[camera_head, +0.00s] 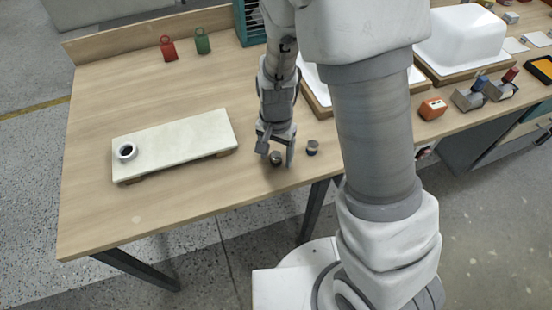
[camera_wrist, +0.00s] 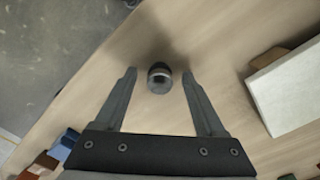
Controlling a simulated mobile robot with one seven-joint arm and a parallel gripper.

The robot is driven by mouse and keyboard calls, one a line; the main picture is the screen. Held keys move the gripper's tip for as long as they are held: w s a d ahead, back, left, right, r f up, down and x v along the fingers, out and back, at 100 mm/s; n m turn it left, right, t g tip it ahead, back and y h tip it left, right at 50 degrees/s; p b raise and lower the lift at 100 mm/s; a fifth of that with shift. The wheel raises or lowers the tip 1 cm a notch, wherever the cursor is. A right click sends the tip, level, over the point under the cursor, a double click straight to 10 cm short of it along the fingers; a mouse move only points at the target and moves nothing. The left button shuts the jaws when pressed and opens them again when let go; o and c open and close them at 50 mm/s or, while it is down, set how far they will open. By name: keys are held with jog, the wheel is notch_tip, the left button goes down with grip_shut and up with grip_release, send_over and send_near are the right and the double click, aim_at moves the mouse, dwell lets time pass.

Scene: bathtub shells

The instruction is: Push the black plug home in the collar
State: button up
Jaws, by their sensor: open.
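A small dark round plug (camera_head: 276,158) with a paler side stands on the table at my gripper (camera_head: 275,152). In the wrist view the plug (camera_wrist: 160,80) shows between the two fingertips of my gripper (camera_wrist: 159,73), with gaps on both sides. My gripper is open, and nothing is held. A second small dark plug with a grey band (camera_head: 312,147) stands just right of my gripper. I cannot tell for sure which is the black one. The collar (camera_head: 127,151), a pale ring with a dark hole, sits at the left end of a cream board (camera_head: 185,140).
Red (camera_head: 168,49) and green (camera_head: 202,41) tags lie at the back. White tub shells (camera_head: 462,43) and an orange block (camera_head: 432,108) stand right, past my arm. The table's front edge is close to my gripper. Bare wood lies between the board and my gripper.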

jog(key=shift+c, duration=0.2)
grip_shut()
dwell(0.4)
